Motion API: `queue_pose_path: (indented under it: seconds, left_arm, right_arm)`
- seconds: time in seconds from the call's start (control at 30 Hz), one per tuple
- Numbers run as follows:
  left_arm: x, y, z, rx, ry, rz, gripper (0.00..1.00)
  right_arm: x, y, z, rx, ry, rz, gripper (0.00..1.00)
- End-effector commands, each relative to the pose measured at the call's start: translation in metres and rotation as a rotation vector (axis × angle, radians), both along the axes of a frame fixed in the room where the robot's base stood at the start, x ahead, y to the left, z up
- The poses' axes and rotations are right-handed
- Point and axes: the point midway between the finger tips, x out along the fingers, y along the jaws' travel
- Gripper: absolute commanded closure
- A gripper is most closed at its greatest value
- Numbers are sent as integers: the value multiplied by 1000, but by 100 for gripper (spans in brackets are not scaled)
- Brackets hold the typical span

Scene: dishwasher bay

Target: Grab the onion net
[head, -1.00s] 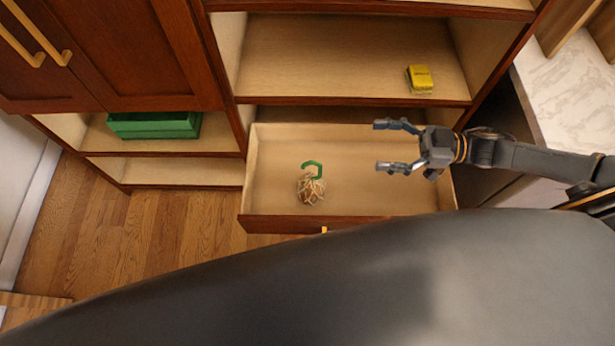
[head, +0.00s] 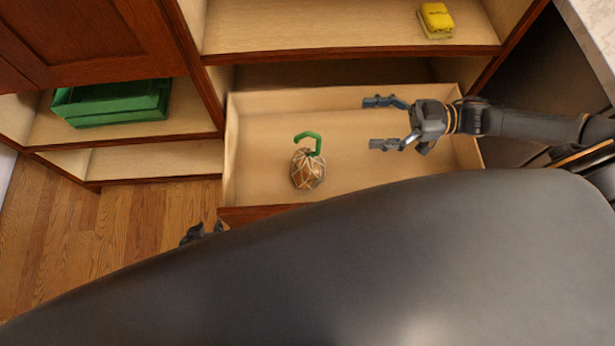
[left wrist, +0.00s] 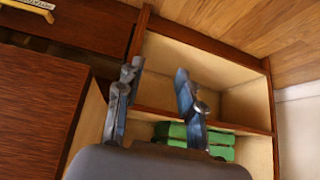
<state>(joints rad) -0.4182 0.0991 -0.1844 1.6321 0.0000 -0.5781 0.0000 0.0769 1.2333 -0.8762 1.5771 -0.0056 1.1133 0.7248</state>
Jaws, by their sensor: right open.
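The onion net (head: 308,170), a beige net around a brownish onion with a green hook-shaped handle, lies in the open drawer (head: 255,110), left of its middle. My right gripper (head: 378,123) is open and empty over the drawer, to the right of the net and apart from it, with its fingers pointing left. My left gripper (head: 200,233) shows only in part at the drawer's front left, mostly hidden behind my own body. In the left wrist view its fingers (left wrist: 156,75) are spread with nothing between them.
A green crate (head: 115,103) stands on the lower left shelf. A yellow sponge-like block (head: 436,20) lies on the shelf above the drawer. Wooden cabinet doors (head: 90,45) are at the upper left. The drawer floor around the net is clear.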

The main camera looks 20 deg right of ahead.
Motion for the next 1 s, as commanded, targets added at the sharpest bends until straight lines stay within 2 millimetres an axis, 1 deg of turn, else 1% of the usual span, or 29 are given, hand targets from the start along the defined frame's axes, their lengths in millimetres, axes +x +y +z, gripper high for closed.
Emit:
queue_pose_path:
  seconds: [0.03,0.07,0.1,0.17,0.2,0.3,0.33,0.4,0.5,0.57,0.63,0.9,1.0]
  left_arm:
    - [17,-4,-4,-13,-60,-1,62]
    - [25,-6,5,-20,-93,-1,62]
    - [34,-8,19,-29,-136,-1,62]
    - [44,-11,42,-42,-199,-1,62]
    - [49,-12,58,-51,-238,-1,62]
    - [52,-14,93,-68,-321,-2,62]
    - [52,-14,103,-73,-342,-3,62]
    - [50,-14,121,-80,-380,-3,62]
    - [48,-13,139,-88,-413,-2,62]
    - [47,-14,146,-90,-428,-3,62]
    - [48,-14,152,-95,-446,-4,62]
    - [61,-21,173,-125,-568,-12,62]
    - [65,-23,180,-136,-610,-14,62]
  right_arm:
    - [0,0,-41,0,1,0,20]
    - [0,0,-54,0,1,0,20]
    - [0,0,-70,0,0,0,20]
    - [0,0,-93,0,0,0,20]
    - [0,0,-105,0,0,0,20]
    - [0,0,-131,0,0,0,20]
    - [0,0,-137,0,0,0,20]
    - [0,0,-147,0,0,0,20]
    - [0,0,-154,0,0,0,20]
    - [1,2,-155,1,0,0,20]
    - [3,9,-155,2,-2,1,20]
    - [16,59,-153,5,-2,2,20]
    - [21,73,-153,2,-3,1,20]
